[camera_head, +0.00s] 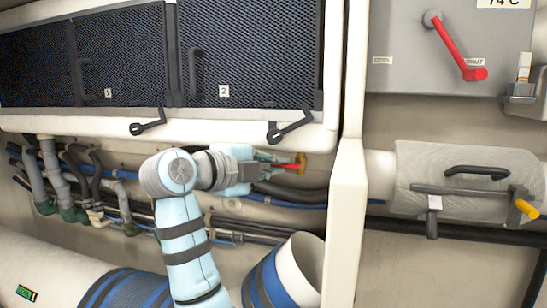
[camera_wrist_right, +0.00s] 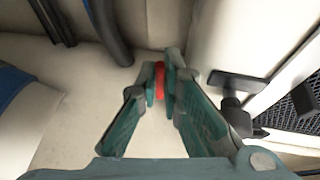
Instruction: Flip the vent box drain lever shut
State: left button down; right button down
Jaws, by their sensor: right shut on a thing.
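The small drain lever (camera_head: 300,164), red and orange, is under the mesh-fronted vent box (camera_head: 331,60), close to the white upright post. My right gripper (camera_head: 280,161) reaches it from the left and is shut on it. In the right wrist view the two green fingers of the gripper (camera_wrist_right: 162,82) close on the red lever (camera_wrist_right: 160,71). The fingers hide much of the lever, and I cannot tell its exact angle. My left gripper is not in view.
Two black latch handles (camera_head: 290,127) hang below the vent box. Hoses and pipes (camera_head: 60,180) run beneath it. The white post (camera_head: 345,220) stands just right of the lever. A large red lever (camera_head: 455,48) is on a grey cabinet at upper right.

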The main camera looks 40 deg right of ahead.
jog(key=shift+r, duration=0.1)
jog(key=c, duration=2)
grip_release()
jog(key=shift+c, duration=0.2)
